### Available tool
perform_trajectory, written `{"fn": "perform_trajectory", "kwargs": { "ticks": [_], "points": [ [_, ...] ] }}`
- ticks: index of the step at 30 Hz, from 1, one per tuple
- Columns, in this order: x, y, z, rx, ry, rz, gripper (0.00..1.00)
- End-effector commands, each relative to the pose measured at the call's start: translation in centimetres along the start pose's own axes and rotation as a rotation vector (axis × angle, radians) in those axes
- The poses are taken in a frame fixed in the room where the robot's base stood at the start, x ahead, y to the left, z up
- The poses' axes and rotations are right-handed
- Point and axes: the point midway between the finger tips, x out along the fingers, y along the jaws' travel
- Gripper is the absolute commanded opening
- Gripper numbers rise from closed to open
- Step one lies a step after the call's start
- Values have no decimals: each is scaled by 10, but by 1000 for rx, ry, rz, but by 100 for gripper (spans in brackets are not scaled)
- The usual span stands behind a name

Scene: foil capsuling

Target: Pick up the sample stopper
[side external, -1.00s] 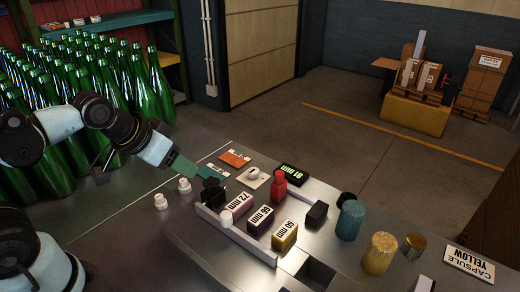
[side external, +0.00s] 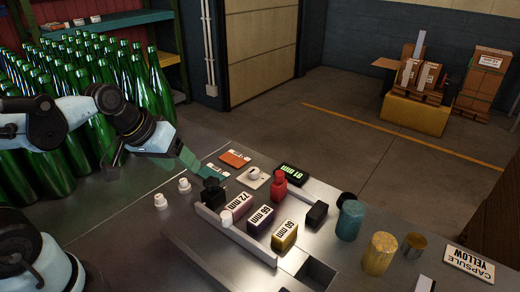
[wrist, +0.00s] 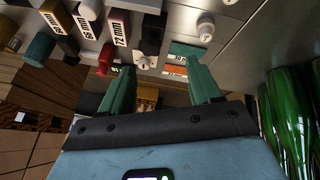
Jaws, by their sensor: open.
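A small white round-topped stopper (side external: 254,172) stands on a pale square plate at the back of the metal bench. It also shows in the wrist view (wrist: 143,63). Two similar white stoppers (side external: 184,184) (side external: 160,201) stand at the bench's left; one shows in the wrist view (wrist: 205,27). I cannot tell from markings which one is the sample. My gripper (wrist: 160,71) is open and empty, its green fingers spread. In the wrist view the plate stopper appears between the fingertips, nearer the left one. In the side view the fingers are left of it, apart from it.
Orange (side external: 234,159) and teal cards lie beside the plate. A red bottle-shaped piece (side external: 279,184), a timer display (side external: 289,173), a black piece (side external: 213,195) and labelled size blocks (side external: 261,219) crowd the bench. Green bottles (side external: 60,110) stand at left.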

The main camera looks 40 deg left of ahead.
Motion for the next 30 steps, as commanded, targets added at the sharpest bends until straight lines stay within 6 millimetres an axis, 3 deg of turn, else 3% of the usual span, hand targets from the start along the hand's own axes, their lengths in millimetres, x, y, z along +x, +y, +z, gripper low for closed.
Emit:
{"fn": "perform_trajectory", "kwargs": {
  "ticks": [6, 18, 24, 30],
  "points": [
    [21, -23, -15, -526, -166, 64, 63],
    [53, -79, -34, -1368, -494, 235, 63],
    [61, -115, -32, -1690, -675, 338, 63],
    [63, -139, -23, -1862, -805, 408, 63]
  ]
}}
